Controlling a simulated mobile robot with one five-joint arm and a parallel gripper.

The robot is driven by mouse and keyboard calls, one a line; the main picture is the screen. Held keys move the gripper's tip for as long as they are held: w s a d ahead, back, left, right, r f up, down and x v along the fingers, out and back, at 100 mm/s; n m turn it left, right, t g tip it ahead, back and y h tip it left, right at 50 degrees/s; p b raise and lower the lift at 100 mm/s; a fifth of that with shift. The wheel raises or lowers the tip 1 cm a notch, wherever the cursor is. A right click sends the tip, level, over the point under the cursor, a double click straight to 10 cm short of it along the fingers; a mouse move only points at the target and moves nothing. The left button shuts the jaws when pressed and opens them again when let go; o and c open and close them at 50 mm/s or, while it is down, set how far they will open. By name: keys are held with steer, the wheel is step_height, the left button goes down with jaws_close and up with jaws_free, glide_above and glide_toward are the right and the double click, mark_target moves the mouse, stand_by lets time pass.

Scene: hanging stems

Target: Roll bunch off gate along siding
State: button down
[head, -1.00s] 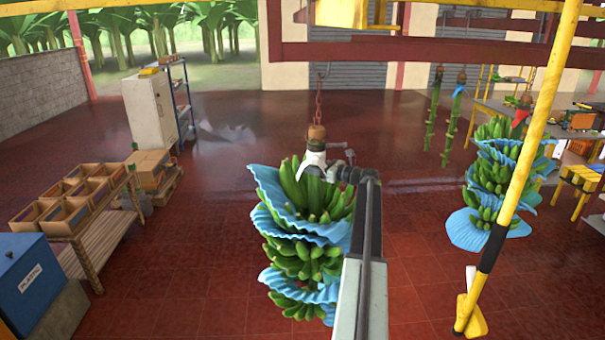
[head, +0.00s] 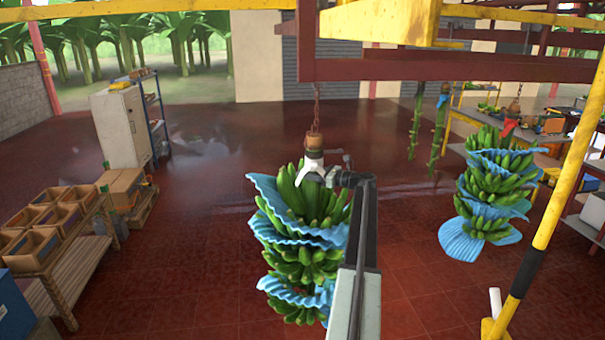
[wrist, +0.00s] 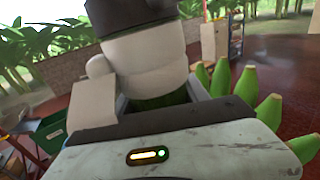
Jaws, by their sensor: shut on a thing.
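A green banana bunch (head: 310,257) with blue sheets between its hands hangs upright in the head view's middle. A rusty chain (head: 317,106) runs up from its brown stalk cap to the red overhead rail (head: 420,69). My gripper (head: 318,174) is shut on the bunch's stalk, just below the cap. The wrist view shows pale parts around the stalk (wrist: 150,62) and several green banana tips (wrist: 238,95) to the right. A yellow overhead piece (head: 380,22) sits above the red rail; I cannot tell whether it is the gate.
Two bare green stems (head: 436,135) hang farther back. A crate bench (head: 60,255) and a white cabinet (head: 120,128) stand left. The red floor between is clear.

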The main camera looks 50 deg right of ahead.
steer(key=c, duration=0.6)
jaws_free()
steer(key=shift+w, duration=0.1)
steer(key=shift+w+f, duration=0.1)
glide_above(325, 192)
steer(key=shift+w, duration=0.1)
